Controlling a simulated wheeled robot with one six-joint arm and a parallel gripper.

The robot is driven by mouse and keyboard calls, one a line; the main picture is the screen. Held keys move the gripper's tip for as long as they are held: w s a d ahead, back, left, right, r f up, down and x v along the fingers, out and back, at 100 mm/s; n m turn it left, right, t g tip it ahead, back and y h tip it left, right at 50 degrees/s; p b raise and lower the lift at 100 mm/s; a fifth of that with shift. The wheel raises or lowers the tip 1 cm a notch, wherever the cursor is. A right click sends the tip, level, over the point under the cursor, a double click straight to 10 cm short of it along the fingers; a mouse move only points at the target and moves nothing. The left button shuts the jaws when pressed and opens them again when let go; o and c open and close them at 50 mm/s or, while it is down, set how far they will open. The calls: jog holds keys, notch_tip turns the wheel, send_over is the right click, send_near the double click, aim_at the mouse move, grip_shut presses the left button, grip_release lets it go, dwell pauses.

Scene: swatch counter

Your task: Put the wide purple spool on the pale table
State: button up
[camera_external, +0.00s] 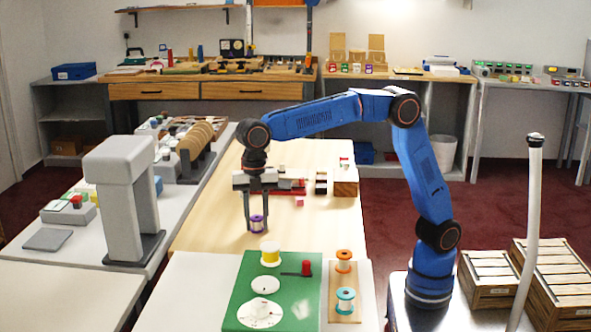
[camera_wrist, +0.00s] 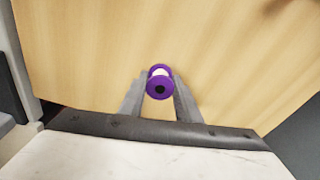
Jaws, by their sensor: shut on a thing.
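The purple spool (camera_external: 257,224) has purple flanges and a paler middle. It also shows in the wrist view (camera_wrist: 159,86), between the two grey fingers. My gripper (camera_external: 256,220) points down and is shut on the spool, one finger on each side. The spool is over the near part of the pale wood-topped table (camera_external: 205,236). This table fills most of the wrist view (camera_wrist: 80,60). I cannot tell whether the spool's bottom touches the tabletop.
A grey machine (camera_external: 125,190) stands left. Blocks (camera_external: 345,180) lie further back; the wood around the spool is clear.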

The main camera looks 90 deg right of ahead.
jog(key=o, duration=1)
jog(key=r, duration=0.4)
jog(key=d+r, duration=0.1)
jog(key=r, duration=0.7)
jog(key=shift+w+d, duration=0.15)
jog(key=shift+d, duration=0.05)
